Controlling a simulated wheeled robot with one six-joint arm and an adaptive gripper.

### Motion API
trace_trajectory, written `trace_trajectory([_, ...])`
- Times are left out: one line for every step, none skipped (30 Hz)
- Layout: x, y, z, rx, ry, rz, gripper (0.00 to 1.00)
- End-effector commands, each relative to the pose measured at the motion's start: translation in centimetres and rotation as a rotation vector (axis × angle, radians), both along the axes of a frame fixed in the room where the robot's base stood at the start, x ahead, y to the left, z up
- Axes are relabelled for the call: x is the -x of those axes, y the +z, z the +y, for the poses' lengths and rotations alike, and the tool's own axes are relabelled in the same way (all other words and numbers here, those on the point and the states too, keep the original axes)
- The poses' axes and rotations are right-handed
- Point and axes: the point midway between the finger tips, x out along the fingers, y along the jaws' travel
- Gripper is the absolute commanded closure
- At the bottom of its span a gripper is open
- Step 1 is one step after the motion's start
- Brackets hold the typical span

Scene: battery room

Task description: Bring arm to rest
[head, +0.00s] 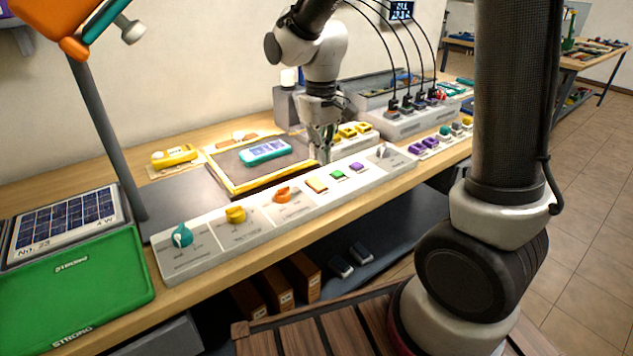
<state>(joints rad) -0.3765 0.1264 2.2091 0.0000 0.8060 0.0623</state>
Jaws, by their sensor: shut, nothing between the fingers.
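My gripper (322,152) points down over the workbench, just behind the long white control panel (290,207). Its fingers are together with nothing between them. The panel carries a teal knob (182,235), a yellow knob (236,214), an orange knob (283,195) and coloured buttons. A teal device (265,151) lies on a dark mat in a yellow-edged tray (236,187), left of my gripper. I cannot tell whether the fingertips touch anything.
A green tray (75,295) and a solar panel (67,223) are at the front left. A grey post (103,140) rises beside them. A charger box with black cables (400,118) stands to the right of my gripper. A yellow device (174,155) lies at the back left.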

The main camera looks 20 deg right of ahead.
Motion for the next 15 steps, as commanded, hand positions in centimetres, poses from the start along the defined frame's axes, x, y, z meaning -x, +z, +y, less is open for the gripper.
trace_trajectory([0.0,0.0,0.0,0.000,0.000,0.000,1.00])
trace_trajectory([0.0,0.0,0.0,0.000,0.000,0.000,1.00])
trace_trajectory([0.0,0.0,0.0,0.000,0.000,0.000,1.00])
trace_trajectory([0.0,0.0,0.0,0.000,0.000,0.000,1.00])
trace_trajectory([0.0,0.0,0.0,0.000,0.000,0.000,1.00])
trace_trajectory([0.0,0.0,0.0,0.000,0.000,0.000,1.00])
trace_trajectory([0.0,0.0,0.0,0.000,0.001,0.000,1.00])
trace_trajectory([0.1,0.0,0.0,0.002,0.005,0.005,1.00])
trace_trajectory([0.4,-0.1,-0.2,0.007,0.010,0.017,1.00])
trace_trajectory([0.9,-0.3,-0.4,0.012,0.013,0.030,1.00])
trace_trajectory([1.5,-0.6,-0.6,0.017,0.016,0.046,1.00])
trace_trajectory([2.5,-0.7,-1.0,0.024,0.020,0.066,1.00])
trace_trajectory([3.5,-0.3,-1.4,0.026,0.023,0.071,1.00])
trace_trajectory([4.2,0.3,-2.0,0.026,0.020,0.069,1.00])
trace_trajectory([5.2,1.1,-2.8,0.022,0.013,0.062,1.00])
